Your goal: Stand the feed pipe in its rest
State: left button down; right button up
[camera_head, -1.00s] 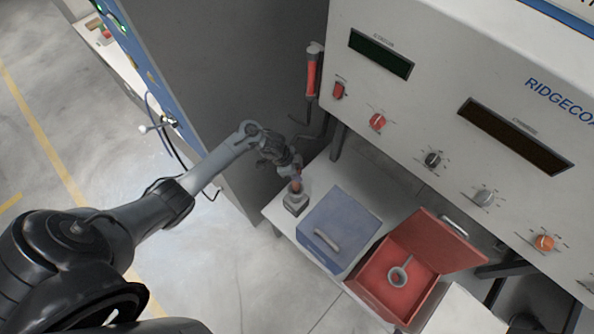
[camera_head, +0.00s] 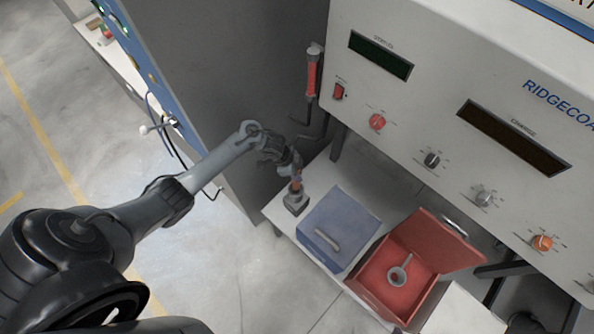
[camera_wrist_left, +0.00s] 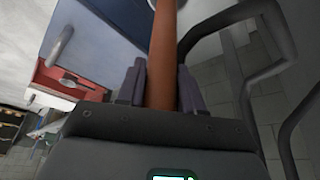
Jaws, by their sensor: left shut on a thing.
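The feed pipe (camera_wrist_left: 162,60), an orange-red rod, stands between the two fingers of my left gripper (camera_wrist_left: 160,90), which is shut on it in the wrist view. In the head view my left gripper (camera_head: 294,176) is above a small grey block (camera_head: 296,204), which looks like the rest, at the left end of the low bench. A short reddish part of the pipe shows between the gripper and the block. I cannot tell whether its lower end is inside the block or just above it. My right gripper is not in view.
A blue box (camera_head: 338,225) with a handle stands right of the block. Beyond it is an open red box (camera_head: 375,292) with a ringed tool inside. A red-gripped lever (camera_head: 312,78) and a dark bent bar (camera_head: 316,135) are behind, near the machine panel (camera_head: 430,80).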

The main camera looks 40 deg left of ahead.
aim_at(297, 185)
pick_arm(q)
jog(key=shift+f, duration=0.15)
jog(key=shift+f+b, duration=2.05)
jog(key=shift+f, duration=0.55)
jog(key=shift+f, duration=0.2)
jog(key=shift+f+b, duration=1.2)
jog(key=shift+f, duration=0.15)
jog(key=shift+f+b, duration=1.35)
jog(key=shift+f, duration=0.45)
